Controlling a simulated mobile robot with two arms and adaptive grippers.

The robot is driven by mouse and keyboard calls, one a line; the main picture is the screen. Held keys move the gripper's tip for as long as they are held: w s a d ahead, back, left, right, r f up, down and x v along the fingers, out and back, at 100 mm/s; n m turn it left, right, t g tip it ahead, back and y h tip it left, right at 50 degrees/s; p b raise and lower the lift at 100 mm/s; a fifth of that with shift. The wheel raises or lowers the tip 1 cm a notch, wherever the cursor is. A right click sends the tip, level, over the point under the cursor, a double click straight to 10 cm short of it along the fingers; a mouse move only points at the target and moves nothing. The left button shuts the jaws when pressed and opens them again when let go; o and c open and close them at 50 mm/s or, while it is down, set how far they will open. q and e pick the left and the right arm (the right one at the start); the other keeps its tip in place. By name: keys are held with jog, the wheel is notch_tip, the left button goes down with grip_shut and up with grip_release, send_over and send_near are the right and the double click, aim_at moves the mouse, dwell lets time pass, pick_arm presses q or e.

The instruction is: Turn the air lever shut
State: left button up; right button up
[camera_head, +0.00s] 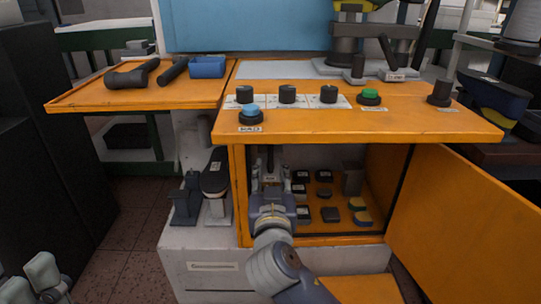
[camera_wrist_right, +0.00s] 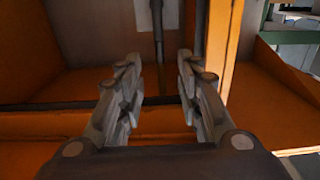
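A thin dark upright handle (camera_wrist_right: 158,28) beside a pale plate (camera_wrist_right: 144,15) shows inside the orange cabinet in the right wrist view. It looks like the air lever, but its full shape and turn position cannot be told. In the head view, a dark upright part (camera_head: 270,158) shows just beyond my right gripper (camera_head: 270,186). My right gripper, also in the wrist view (camera_wrist_right: 158,78), is open with nothing between its fingers, and the handle stands ahead of the gap. My left gripper (camera_head: 30,279) is at the lower left, fingers apart, empty and partly cut off.
The cabinet's orange door (camera_head: 465,220) stands open at right. Several dark blocks and buttons sit on its floor (camera_head: 340,226). Above is a ledge (camera_head: 400,122) with knobs, a blue button (camera_head: 250,112) and a green button (camera_head: 369,94). An orange side tray (camera_head: 90,98) holds tools.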

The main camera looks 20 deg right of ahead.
aim_at(270, 150)
jog(key=b+x, duration=0.2)
jog(key=x, duration=0.7)
jog(key=shift+w+d+f, duration=0.1)
jog(key=shift+w, duration=0.25)
grip_shut()
